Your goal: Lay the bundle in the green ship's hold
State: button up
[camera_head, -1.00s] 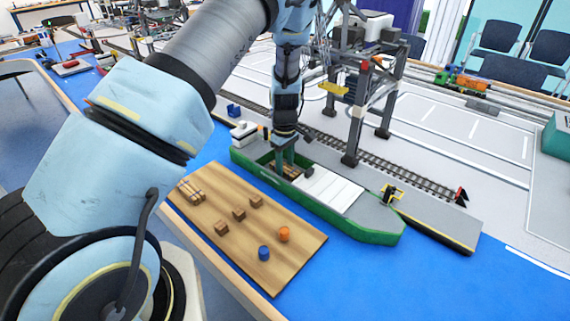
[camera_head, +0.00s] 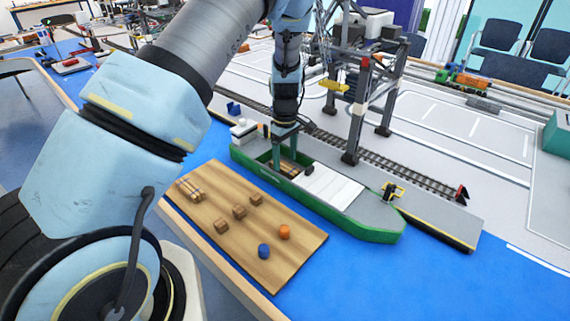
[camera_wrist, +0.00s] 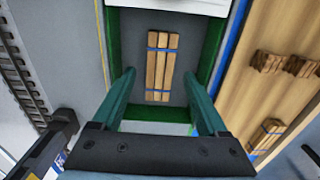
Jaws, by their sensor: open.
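The green ship (camera_head: 345,217) lies beside the wooden board, with its hold open toward the left end. A bundle of wooden planks with blue bands (camera_wrist: 161,66) lies flat on the grey floor of the hold, seen clearly in the wrist view. The bundle also shows in the head view (camera_head: 289,167), partly behind my gripper. My gripper (camera_head: 281,149) is above the hold. In the wrist view my gripper (camera_wrist: 160,85) has its fingers wide apart on either side of the bundle, touching nothing that I can see.
The wooden board (camera_head: 290,258) carries another bundle (camera_head: 190,189), several small crates, a blue barrel (camera_head: 264,251) and an orange barrel (camera_head: 284,232). A grey gantry crane (camera_head: 355,110) stands close behind the ship. White hatch covers (camera_head: 330,187) lie to the right of the hold.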

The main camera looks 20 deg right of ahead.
aim_at(285, 166)
notch_tip(285, 166, up, 10)
jog(key=b, duration=0.1)
jog(key=shift+b, duration=0.3)
jog(key=s+a+r+m, duration=0.1)
jog(key=a+r, duration=0.1)
jog(key=a, duration=0.7)
jog(key=a+r+m, duration=0.1)
jog(key=a+r, duration=0.1)
jog(key=a, duration=0.7)
jog(key=s+a+r+m+t, duration=0.1)
jog(key=s+a+m, duration=0.3)
jog(key=s+a, duration=0.6)
jog(key=a+r, duration=0.1)
jog(key=a, duration=0.3)
jog(key=shift+s+r+m+t, duration=0.25)
jog(key=shift+r+m+t, duration=0.05)
jog(key=shift+r, duration=0.1)
jog(key=shift+c, duration=0.3)
